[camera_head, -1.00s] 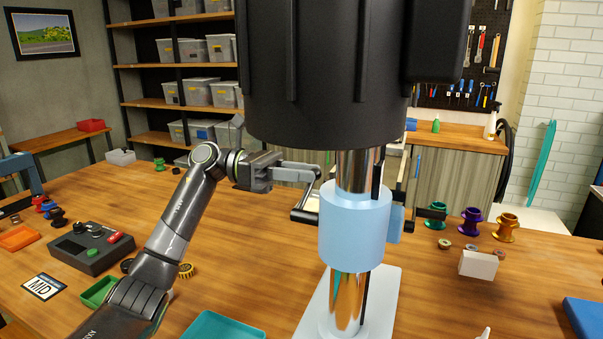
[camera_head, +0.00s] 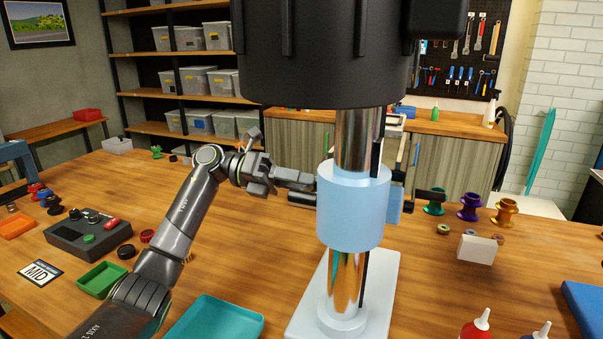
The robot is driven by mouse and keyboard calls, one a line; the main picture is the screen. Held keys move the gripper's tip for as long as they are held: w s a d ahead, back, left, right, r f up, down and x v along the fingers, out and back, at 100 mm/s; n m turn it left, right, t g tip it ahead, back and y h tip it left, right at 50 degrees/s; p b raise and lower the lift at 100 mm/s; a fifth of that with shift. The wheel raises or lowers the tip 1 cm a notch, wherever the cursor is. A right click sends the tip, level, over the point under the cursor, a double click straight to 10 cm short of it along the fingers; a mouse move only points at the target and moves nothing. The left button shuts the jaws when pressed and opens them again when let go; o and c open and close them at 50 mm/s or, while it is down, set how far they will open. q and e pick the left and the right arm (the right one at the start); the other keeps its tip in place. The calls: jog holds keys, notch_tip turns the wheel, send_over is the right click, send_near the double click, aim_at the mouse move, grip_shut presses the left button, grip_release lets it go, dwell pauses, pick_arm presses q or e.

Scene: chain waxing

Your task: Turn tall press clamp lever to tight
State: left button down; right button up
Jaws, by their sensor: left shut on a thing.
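The tall press has a black head (camera_head: 320,50), a shiny column (camera_head: 356,140), and a light blue clamp collar (camera_head: 352,208) around the column. A light blue lug (camera_head: 394,205) sticks out at the collar's right side, with a black rod (camera_head: 425,195) beside it. My left gripper (camera_head: 298,184) is at the collar's left side, shut on a dark lever handle (camera_head: 302,202) there. Its fingers and the collar hide most of that handle, so its angle is unclear. My right gripper is out of view.
A white base plate (camera_head: 378,300) carries the column. A teal tray (camera_head: 215,325), a green tray (camera_head: 102,278) and a dark control box (camera_head: 88,232) lie to the left. Colored spools (camera_head: 468,206) and a white block (camera_head: 477,248) stand right. Glue bottles (camera_head: 476,325) are in front.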

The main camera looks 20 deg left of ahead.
pick_arm(q)
jog(key=shift+s+f+n, duration=0.25)
jog(key=shift+f+n, duration=0.75)
jog(key=shift+f, duration=0.1)
jog(key=c, duration=1)
grip_release()
jog(key=shift+c, duration=0.2)
jog(key=shift+s+r, duration=0.2)
jog(key=a+r+b, duration=0.1)
jog(key=a+b, duration=0.2)
jog(key=a, duration=1.4)
jog(key=shift+s+a+r+b, duration=0.2)
jog(key=shift+s+r+b, duration=0.1)
jog(key=shift+b, duration=0.1)
